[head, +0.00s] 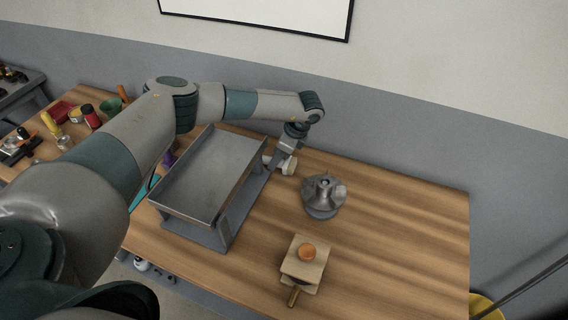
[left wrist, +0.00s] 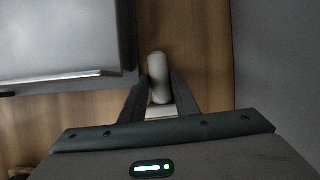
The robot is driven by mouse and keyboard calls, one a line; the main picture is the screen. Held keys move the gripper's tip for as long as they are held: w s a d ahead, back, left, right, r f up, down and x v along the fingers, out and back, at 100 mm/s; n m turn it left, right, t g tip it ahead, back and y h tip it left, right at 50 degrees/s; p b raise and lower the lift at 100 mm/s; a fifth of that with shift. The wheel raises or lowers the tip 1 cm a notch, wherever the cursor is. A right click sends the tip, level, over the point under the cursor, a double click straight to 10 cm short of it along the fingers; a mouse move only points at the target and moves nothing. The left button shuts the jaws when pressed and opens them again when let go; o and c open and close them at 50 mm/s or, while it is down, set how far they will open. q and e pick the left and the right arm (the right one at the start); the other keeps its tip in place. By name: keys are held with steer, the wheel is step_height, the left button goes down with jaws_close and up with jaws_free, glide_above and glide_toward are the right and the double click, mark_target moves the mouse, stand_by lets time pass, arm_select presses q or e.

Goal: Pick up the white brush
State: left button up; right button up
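The white brush shows in the left wrist view as a pale rounded shape (left wrist: 159,68), lying along the gap between the fingers of my left gripper (left wrist: 160,86). A finger flanks it closely on each side; I cannot tell whether they press on it. In the head view a white part of it (head: 290,167) shows low at the tabletop, just right of the metal tray stand. My left gripper (head: 284,157) points down there, partly hidden by the stand. I cannot tell whether the brush touches the table. My right gripper is not in view.
The grey tray (head: 212,172) on its stand is close left of my left gripper. A grey metal cone-shaped piece (head: 323,192) stands to the right. The table's right side is clear.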

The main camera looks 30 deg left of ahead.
arm_select(q)
jaws_close()
steer(key=shift+r, duration=0.1)
